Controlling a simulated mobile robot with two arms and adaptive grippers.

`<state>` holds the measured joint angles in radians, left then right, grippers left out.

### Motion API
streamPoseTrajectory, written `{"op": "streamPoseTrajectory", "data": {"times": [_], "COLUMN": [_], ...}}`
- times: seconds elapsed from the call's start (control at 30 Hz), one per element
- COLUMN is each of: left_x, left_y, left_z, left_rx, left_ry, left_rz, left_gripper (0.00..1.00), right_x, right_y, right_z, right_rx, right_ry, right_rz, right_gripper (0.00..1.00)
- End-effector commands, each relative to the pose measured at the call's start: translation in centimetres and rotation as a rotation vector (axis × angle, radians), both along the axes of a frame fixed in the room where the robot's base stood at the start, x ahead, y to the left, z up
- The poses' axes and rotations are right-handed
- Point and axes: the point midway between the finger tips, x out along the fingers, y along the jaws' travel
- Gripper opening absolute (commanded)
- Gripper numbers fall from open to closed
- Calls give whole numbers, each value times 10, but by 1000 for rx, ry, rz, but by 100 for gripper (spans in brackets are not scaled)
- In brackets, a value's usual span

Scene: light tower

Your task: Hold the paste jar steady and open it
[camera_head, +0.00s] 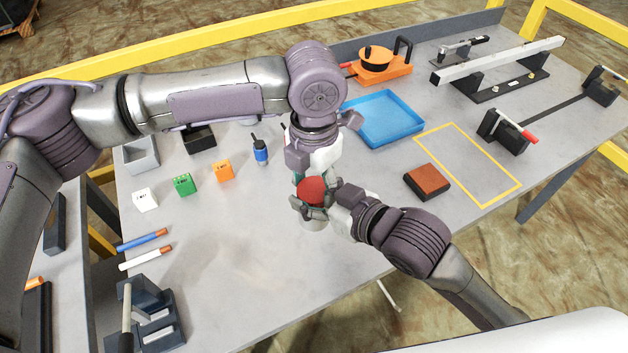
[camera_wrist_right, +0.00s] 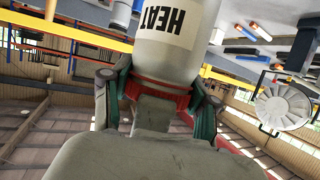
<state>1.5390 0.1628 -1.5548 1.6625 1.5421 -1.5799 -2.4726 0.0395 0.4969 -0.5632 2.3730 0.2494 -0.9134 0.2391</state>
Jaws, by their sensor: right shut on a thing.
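The right wrist view shows the jar body (camera_wrist_right: 176,52) upside down, with a black "HEAT" label. My right gripper (camera_head: 313,203) comes in from the lower right and is shut on the red lid; its fingers flank the lid in the wrist view (camera_wrist_right: 162,98).
A blue tray (camera_head: 384,118) and a brown-red block (camera_head: 426,181) lie to the right, near a yellow outlined rectangle. A blue bottle (camera_head: 260,151), an orange block (camera_head: 223,169) and a green block (camera_head: 184,184) stand to the left.

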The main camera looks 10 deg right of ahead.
Motion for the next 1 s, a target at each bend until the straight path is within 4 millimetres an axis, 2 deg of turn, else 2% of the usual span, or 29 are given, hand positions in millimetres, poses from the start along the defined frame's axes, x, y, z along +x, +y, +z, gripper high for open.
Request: {"op": "streamPoseTrajectory", "data": {"times": [0.13,0.3,0.4,0.67,0.7,0.8,1.0], "left_x": [0,1,1,1,1,1,0], "left_y": [0,0,0,1,1,1,-1], "left_z": [0,0,0,0,0,0,1], "left_rx": [1,1,1,1,2,2,-2], "left_ry": [-1,0,1,1,0,0,1], "left_rz": [38,235,297,304,303,302,299], "left_gripper": [20,20,20,19,67,84,86], "right_x": [0,0,0,0,0,0,0], "right_y": [0,0,0,0,0,0,1], "right_z": [2,2,2,2,2,2,2], "right_rx": [2,3,3,2,2,2,3], "right_ry": [-5,-4,-4,-4,-4,-3,-3], "right_rz": [0,0,-1,-2,-2,-1,2], "right_gripper": [0,0,0,0,0,0,0]}}
